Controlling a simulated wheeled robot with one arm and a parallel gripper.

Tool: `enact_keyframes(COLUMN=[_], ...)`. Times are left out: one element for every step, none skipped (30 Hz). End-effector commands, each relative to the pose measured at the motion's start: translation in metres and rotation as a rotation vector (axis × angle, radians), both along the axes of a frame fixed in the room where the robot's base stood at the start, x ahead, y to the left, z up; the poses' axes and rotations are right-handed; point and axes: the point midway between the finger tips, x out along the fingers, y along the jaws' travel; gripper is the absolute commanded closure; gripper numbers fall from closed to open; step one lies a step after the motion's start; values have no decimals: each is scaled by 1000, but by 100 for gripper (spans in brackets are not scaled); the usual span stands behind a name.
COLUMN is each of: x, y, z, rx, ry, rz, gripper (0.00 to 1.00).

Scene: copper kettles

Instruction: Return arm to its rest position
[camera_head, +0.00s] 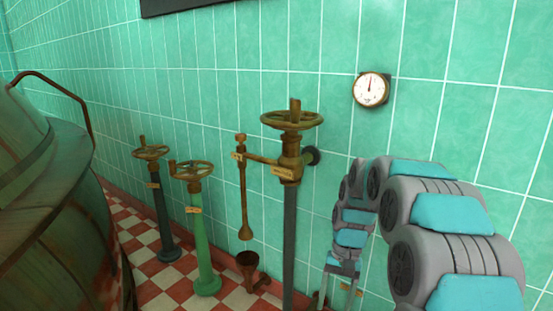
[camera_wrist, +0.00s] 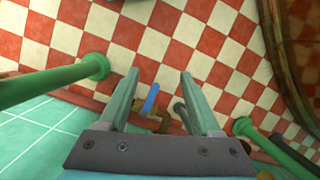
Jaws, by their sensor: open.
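My arm (camera_head: 435,210), grey with teal panels, reaches from the lower right of the head view toward the tiled wall and bends down. My gripper (camera_head: 337,290) points downward at its far end, low in the picture, right of the tall grey valve post. In the wrist view my gripper (camera_wrist: 160,72) has its two fingers spread apart, with nothing held between them. A small blue piece (camera_wrist: 151,98) and a brown pipe fitting (camera_wrist: 160,122) show in the gap, beyond the fingers. The fingertips' distance from the floor is hard to tell.
A brass valve wheel (camera_head: 291,119) on a tall post stands left of my arm. Two lower valve posts, green (camera_head: 204,240) and dark (camera_head: 163,220), stand farther left. A large copper vessel (camera_head: 50,210) fills the left side. A round gauge (camera_head: 371,89) hangs on the wall.

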Motion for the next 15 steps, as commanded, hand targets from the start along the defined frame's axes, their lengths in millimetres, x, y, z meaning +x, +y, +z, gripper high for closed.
enact_keyframes(x=[-15, -22, -34, -42, -50, -61, -70, -79, -90, -98, -107, -119, -128, -137, -149], y=[2, 2, 3, 4, 4, 5, 5, 5, 5, 5, 5, 5, 5, 5, 4], z=[13, 19, 26, 30, 36, 42, 46, 50, 55, 59, 62, 66, 69, 72, 75], rx=[-3, -4, -6, -8, -10, -14, -15, -17, -21, -23, -26, -30, -32, -36, -38], ry=[-8, -14, -18, -20, -27, -33, -35, -40, -47, -51, -55, -59, -62, -68, -71], rz=[16, 27, 41, 51, 60, 73, 83, 93, 105, 113, 123, 136, 144, 153, 164], gripper=[35, 35, 35, 35, 35, 35, 35, 35, 35, 35, 35, 35, 35, 35, 35])
